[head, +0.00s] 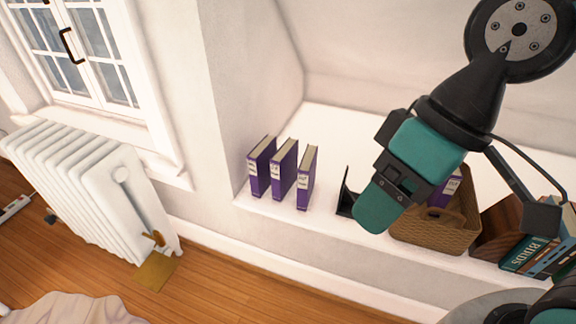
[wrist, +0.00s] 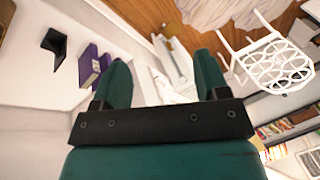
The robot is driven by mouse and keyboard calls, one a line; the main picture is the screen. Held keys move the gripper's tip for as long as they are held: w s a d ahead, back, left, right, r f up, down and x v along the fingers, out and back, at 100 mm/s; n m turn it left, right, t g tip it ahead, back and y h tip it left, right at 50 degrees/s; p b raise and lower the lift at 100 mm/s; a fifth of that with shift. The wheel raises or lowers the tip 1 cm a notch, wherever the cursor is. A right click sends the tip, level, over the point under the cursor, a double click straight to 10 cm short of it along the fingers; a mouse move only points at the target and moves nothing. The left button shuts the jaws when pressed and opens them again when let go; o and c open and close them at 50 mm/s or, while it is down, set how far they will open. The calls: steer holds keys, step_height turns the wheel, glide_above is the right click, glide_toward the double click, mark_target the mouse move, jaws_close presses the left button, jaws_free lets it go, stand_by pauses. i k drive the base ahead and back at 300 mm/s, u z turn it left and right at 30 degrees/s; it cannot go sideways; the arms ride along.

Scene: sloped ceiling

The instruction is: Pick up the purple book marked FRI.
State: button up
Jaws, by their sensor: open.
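Three purple books with pale labels stand upright, slightly apart, on the white ledge in the head view: a left one (head: 261,167), a middle one (head: 283,168) and a right one (head: 306,178). Another purple book (head: 445,191) stands in the wicker basket, partly hidden by my gripper. The labels are too small to read surely, so I cannot tell which says FRI. My gripper (head: 379,205) is right of the three books, in front of the basket. In the wrist view its teal fingers (wrist: 160,68) are apart with nothing between them; purple books (wrist: 92,64) show beyond the left finger.
A black bookend (head: 346,193) stands on the ledge (head: 327,222) between the three books and the basket (head: 436,229). Blue-green books (head: 530,256) and a brown wooden piece (head: 498,233) are at the right. A wall closes the ledge at the left; a white radiator (head: 85,190) stands beyond.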

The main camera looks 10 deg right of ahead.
mark_target(258, 160)
steer(key=k, duration=0.5)
steer(key=u, duration=1.1)
steer(key=i, duration=1.8)
steer(key=z, duration=1.5)
